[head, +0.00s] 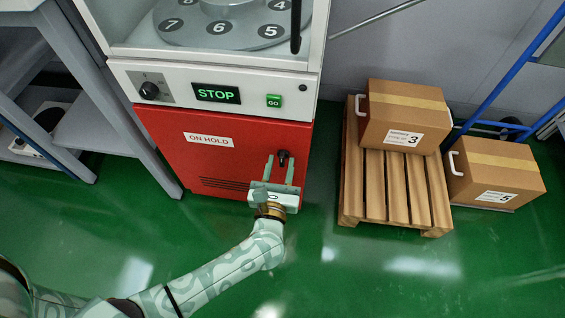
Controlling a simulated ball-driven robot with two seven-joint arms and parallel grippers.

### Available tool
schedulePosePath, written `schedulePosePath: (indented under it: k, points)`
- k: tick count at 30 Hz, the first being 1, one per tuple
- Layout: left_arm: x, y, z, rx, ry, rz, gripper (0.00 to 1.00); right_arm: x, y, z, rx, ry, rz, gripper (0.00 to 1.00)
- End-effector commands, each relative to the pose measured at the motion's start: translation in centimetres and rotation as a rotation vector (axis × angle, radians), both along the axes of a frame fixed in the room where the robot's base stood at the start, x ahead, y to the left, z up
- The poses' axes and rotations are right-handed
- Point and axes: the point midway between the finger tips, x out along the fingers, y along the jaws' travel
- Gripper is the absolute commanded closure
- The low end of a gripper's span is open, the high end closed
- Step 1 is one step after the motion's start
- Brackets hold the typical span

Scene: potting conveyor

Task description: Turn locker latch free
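The red locker door (165,148) is the lower part of the machine and carries a white "ON HOLD" label (209,140). A small black latch (283,155) sits near the door's upper right side. My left gripper (281,170) is in front of the door, just below the latch. Its two fingers point up and stand apart, one at each side below the latch. The fingers hold nothing that I can see. I cannot tell whether they touch the latch. My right gripper is not in view.
Above the door is a white panel with a black knob (149,91), a "STOP" display (216,94) and a green "GO" button (274,101). A wooden pallet (396,190) with a carton (405,115) stands right, another carton (495,172) beside it. Green floor (330,280) is clear in front.

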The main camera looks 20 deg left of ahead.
Motion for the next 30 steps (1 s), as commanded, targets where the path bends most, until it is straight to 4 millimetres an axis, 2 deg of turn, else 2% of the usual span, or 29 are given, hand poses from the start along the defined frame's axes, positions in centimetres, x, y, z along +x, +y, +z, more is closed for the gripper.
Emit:
schedulePosePath:
  k: [4,11,12,15,30]
  points:
    - [0.79,0.24,-0.04,0.0,0.001,0.0,0.65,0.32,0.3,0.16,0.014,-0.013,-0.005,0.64]
    - [0.88,0.25,0.07,0.0,0.0,0.0,0.65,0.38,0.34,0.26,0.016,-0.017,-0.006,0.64]
    - [0.88,0.25,0.07,0.0,0.0,0.0,0.71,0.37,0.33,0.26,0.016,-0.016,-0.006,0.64]
    - [0.86,0.25,0.06,0.0,0.0,0.0,0.99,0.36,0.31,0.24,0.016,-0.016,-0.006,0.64]
    - [0.89,0.07,0.16,0.073,0.02,0.0,1.0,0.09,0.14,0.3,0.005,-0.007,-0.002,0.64]
